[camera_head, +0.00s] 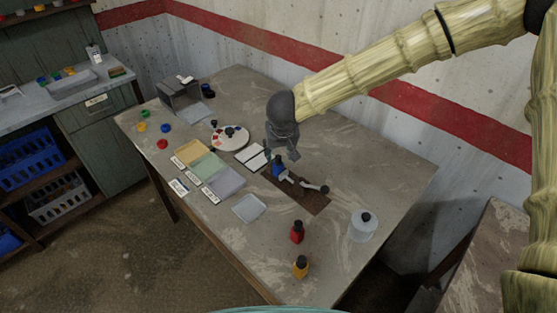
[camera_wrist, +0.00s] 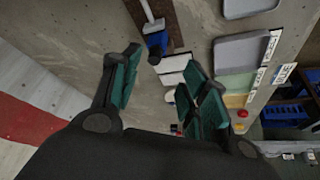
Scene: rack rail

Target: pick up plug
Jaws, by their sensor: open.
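I cannot tell for sure which thing is the plug. A small blue piece with a black top (camera_head: 278,167) stands at the far end of a dark brown board (camera_head: 308,203); it also shows in the wrist view (camera_wrist: 157,41). White-grey pieces (camera_head: 290,180) lie along the board, one ending in a dark knob (camera_head: 324,190). My gripper (camera_head: 284,153) is above the table, close to the blue piece in the picture. In the wrist view its green-padded fingers (camera_wrist: 160,66) are apart with nothing between them, and the blue piece lies beyond the fingertips.
A red bottle (camera_head: 297,232), a yellow bottle (camera_head: 301,267) and a clear jar with a black knob (camera_head: 362,227) stand at the near right. Coloured trays (camera_head: 225,182), a white open book-like item (camera_head: 252,157) and a round palette (camera_head: 230,137) lie left.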

